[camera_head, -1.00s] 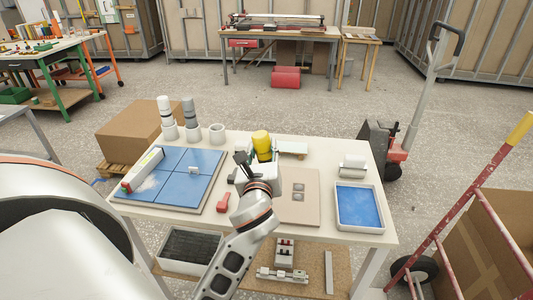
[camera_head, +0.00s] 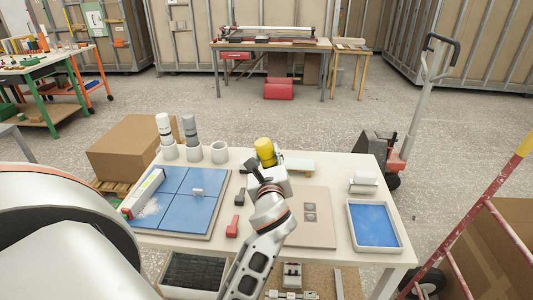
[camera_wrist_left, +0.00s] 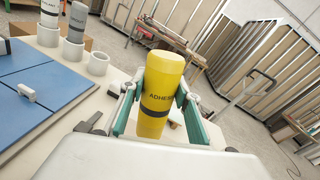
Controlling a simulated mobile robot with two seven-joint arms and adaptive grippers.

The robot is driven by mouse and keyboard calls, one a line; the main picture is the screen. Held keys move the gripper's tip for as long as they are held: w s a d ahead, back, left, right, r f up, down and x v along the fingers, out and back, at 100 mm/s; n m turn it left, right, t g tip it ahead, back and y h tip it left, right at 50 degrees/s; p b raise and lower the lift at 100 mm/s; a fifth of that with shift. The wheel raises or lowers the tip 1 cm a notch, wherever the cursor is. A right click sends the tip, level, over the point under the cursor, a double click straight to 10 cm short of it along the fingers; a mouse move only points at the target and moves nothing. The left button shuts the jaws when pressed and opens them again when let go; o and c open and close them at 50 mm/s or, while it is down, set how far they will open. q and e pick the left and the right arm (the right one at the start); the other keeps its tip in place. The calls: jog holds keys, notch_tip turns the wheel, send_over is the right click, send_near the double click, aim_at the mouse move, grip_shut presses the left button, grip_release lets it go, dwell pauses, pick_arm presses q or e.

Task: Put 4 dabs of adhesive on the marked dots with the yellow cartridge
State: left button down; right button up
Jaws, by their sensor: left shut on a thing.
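My left gripper (camera_wrist_left: 155,100) is shut on the yellow adhesive cartridge (camera_wrist_left: 161,85), with a green-padded finger on each side of it. In the head view the yellow cartridge (camera_head: 265,151) shows above the gripper, over the back middle of the white table. A beige board (camera_head: 312,228) lies on the table just right of my arm. Two grey round marks (camera_head: 310,212) show on it; my arm and gripper cover its left edge. I cannot see the cartridge's nozzle. My right gripper is not in view.
White and grey cartridges (camera_head: 189,130) stand in round holders at the back left, beside an empty holder (camera_head: 220,152). A blue tiled panel (camera_head: 177,200) lies left, a blue-filled tray (camera_head: 375,224) right. A red-handled tool (camera_head: 232,227) lies near my arm.

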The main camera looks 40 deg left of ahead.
aim_at(266, 166)
pick_arm(q)
notch_tip(266, 166, down, 3)
jog(key=shift+r+b, duration=0.1)
jog(key=shift+b, duration=0.2)
jog(key=shift+f+b, duration=0.3)
jog(key=shift+f, duration=0.35)
jog(key=shift+f+b, duration=0.4)
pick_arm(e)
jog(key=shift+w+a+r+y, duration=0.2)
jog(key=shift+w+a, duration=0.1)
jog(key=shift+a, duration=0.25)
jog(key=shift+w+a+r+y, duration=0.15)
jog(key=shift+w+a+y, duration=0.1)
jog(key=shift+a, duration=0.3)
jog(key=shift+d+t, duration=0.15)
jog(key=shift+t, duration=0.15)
pick_arm(q)
jog(key=shift+p, duration=0.4)
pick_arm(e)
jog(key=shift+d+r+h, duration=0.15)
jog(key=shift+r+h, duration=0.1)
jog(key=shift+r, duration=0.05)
